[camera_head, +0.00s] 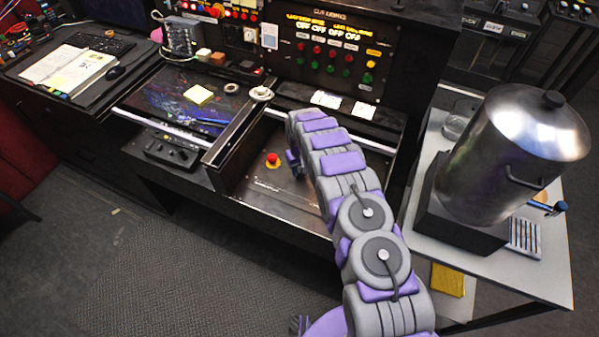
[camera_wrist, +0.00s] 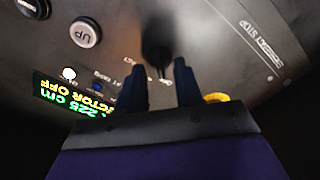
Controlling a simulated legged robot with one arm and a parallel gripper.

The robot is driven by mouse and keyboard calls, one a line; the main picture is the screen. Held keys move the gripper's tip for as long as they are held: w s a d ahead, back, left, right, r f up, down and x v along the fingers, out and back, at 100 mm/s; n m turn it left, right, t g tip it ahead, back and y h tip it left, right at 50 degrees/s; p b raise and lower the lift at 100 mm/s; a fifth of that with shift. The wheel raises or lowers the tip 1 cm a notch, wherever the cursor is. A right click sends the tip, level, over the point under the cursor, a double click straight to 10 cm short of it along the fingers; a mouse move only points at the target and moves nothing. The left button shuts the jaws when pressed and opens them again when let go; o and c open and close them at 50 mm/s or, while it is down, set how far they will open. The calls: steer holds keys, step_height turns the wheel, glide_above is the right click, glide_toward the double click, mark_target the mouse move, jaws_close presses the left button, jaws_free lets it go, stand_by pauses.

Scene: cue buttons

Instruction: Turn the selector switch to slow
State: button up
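In the wrist view, a dark, blurred knob (camera_wrist: 157,42), which looks like the selector switch, stands on a grey panel (camera_wrist: 215,45). My gripper (camera_wrist: 160,75) has its two dark fingers apart, with the knob just beyond and between their tips. I cannot tell whether they touch it. Small white lettering lies around the knob, too blurred and turned to read which position it points to. In the head view, my gripper (camera_head: 293,160) is low over the desk's recessed panel, mostly hidden by my arm; the switch is not visible there.
A red button (camera_head: 273,160) is left of my gripper. In the wrist view, an UP button (camera_wrist: 85,32), a lit display (camera_wrist: 75,105) and a yellow ring (camera_wrist: 216,97) surround the knob. A metal urn (camera_head: 515,150) stands on the right-hand table.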

steer(key=shift+f, duration=0.6)
steer(key=shift+c, duration=0.4)
jaws_close()
